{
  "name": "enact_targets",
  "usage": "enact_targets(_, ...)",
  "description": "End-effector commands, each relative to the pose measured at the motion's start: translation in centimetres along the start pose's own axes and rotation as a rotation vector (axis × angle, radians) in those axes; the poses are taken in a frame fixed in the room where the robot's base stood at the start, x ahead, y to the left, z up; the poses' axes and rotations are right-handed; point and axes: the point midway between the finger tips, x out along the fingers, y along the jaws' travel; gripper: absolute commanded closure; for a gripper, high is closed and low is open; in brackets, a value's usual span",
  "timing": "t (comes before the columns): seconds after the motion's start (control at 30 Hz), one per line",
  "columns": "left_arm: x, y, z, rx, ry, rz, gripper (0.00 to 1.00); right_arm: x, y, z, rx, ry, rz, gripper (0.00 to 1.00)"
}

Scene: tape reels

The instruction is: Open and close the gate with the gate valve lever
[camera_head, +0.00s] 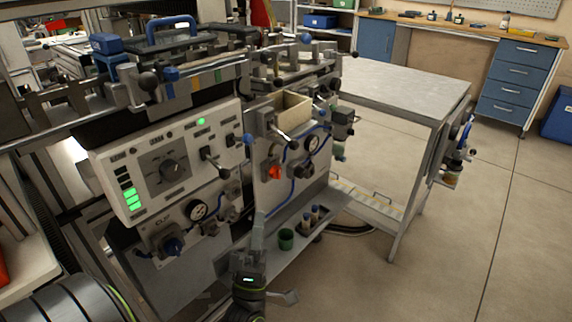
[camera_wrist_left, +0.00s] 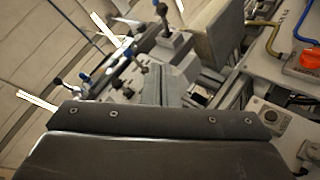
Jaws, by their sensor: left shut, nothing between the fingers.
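The machine's front panel (camera_head: 285,190) carries several levers, and I cannot tell for sure which one is the gate valve lever. A metal lever with a dark knob (camera_head: 281,132) sticks out below a beige open box (camera_head: 292,112). In the left wrist view a black-knobbed lever (camera_wrist_left: 163,18) stands beside the beige box (camera_wrist_left: 218,38). My left gripper (camera_head: 259,228) is shut and empty, pointing up in front of the lower panel, below and apart from the levers. My right gripper is not in view.
An orange knob (camera_head: 274,172) and blue tubing sit on the panel; the knob also shows in the left wrist view (camera_wrist_left: 304,60). A green cup (camera_head: 286,239) and small bottles stand on the low shelf near my gripper. A grey table (camera_head: 405,88) stands right, with open floor beyond.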

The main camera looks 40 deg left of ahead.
Motion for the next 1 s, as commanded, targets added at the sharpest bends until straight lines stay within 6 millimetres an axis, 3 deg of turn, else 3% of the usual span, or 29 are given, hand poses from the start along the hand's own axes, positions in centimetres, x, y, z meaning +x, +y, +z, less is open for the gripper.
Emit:
enact_targets(0.37, 0.8, 0.0, 0.1, 0.002, -0.002, 0.0, 1.0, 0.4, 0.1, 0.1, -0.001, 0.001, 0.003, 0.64)
enact_targets(1.0, 8.8, 0.1, 0.1, 0.003, -0.004, -0.001, 1.0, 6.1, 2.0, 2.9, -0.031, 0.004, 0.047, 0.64)
